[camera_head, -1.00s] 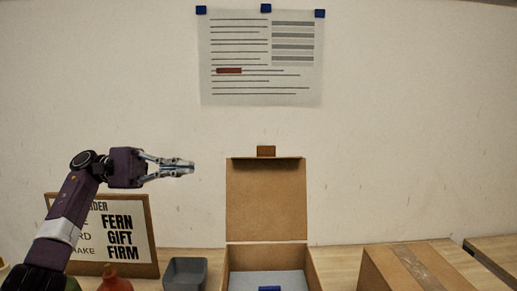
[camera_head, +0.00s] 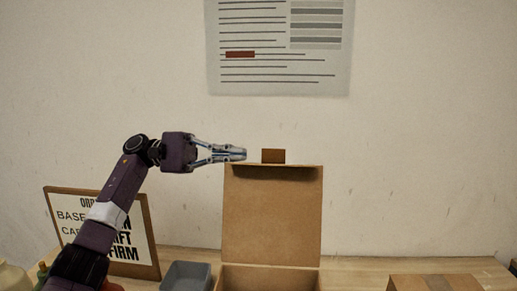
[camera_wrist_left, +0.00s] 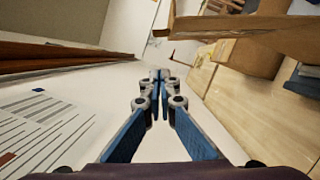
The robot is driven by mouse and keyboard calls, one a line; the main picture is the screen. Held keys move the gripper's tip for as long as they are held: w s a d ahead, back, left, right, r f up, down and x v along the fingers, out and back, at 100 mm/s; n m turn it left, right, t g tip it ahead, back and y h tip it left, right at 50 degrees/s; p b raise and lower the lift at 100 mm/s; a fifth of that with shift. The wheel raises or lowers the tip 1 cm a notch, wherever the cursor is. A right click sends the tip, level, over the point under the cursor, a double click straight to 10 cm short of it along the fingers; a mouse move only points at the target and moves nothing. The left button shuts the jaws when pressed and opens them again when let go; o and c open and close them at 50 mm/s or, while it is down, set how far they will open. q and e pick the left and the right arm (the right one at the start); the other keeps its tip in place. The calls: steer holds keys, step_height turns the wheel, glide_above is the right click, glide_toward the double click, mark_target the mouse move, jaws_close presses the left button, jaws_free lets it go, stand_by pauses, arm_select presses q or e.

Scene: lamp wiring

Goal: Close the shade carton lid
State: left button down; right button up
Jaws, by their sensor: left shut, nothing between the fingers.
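The open shade carton (camera_head: 268,279) stands on the table, its brown lid (camera_head: 272,215) upright at the back with a small tab (camera_head: 273,156) on its top edge. My left gripper (camera_head: 243,154) is shut and empty, level with the tab and just above the lid's upper left corner. In the left wrist view the closed fingertips (camera_wrist_left: 160,75) point past the lid edge (camera_wrist_left: 240,42), which runs in from the right. I cannot tell whether the fingers touch the lid. My right gripper is not in view.
A framed sign (camera_head: 148,235) leans behind my left arm. A grey bin (camera_head: 186,276) stands left of the carton. A closed cardboard box (camera_head: 435,283) is at the right. A paper sheet (camera_head: 280,82) hangs on the wall. Table between carton and box is clear.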

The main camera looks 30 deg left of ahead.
arm_select(q)
steer(key=s+d+r+p, duration=0.1)
steer(key=d+p, duration=0.2)
steer(key=d, duration=0.4)
steer(key=shift+s+d+r, duration=0.15)
steer(key=shift+s+r, duration=0.1)
steer(key=shift+r, duration=0.15)
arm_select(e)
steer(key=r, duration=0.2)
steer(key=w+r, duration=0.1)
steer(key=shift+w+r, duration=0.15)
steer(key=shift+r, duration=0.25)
arm_select(q)
steer(key=shift+s, duration=0.1)
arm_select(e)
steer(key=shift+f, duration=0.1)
